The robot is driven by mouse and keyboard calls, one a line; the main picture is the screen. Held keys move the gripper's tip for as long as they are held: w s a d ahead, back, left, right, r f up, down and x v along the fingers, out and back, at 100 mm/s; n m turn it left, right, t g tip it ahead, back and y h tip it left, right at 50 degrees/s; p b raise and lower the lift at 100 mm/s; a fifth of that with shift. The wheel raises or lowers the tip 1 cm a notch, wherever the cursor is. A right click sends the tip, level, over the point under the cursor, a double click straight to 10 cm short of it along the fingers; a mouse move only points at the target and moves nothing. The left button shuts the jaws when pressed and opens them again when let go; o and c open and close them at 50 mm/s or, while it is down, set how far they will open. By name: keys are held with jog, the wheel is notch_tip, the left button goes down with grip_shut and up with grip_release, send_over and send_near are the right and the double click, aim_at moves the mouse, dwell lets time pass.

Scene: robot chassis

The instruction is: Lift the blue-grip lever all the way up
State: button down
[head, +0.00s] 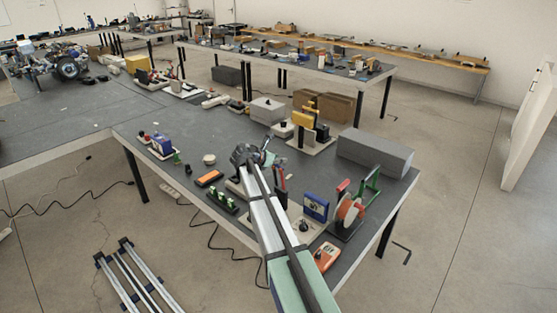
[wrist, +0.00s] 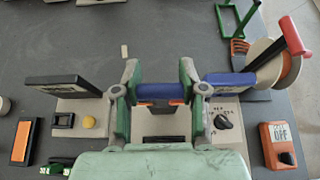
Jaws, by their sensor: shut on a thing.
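The blue grip (wrist: 157,91) of the lever lies crosswise between the two green fingers of my gripper (wrist: 160,88) in the wrist view. My gripper is shut on this grip. Below the grip, a pale base (wrist: 158,122) with a dark slot shows; the lever's own shaft is mostly hidden by the gripper, so its exact tilt is unclear. In the head view my arm reaches out over the near table and my gripper (head: 254,156) hides the blue grip.
A black panel (wrist: 62,86) stands left and a blue panel (wrist: 229,80) right, close to the fingers. An orange OFF box (wrist: 277,145) and a red-handled reel (wrist: 294,36) are farther right. A large grey block (head: 375,152) sits at the table's right end.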

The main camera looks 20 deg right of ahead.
jog(key=c, duration=0.6)
grip_release()
jog(key=shift+f, duration=0.1)
jog(key=v, duration=1.2)
jog(key=shift+w, duration=0.1)
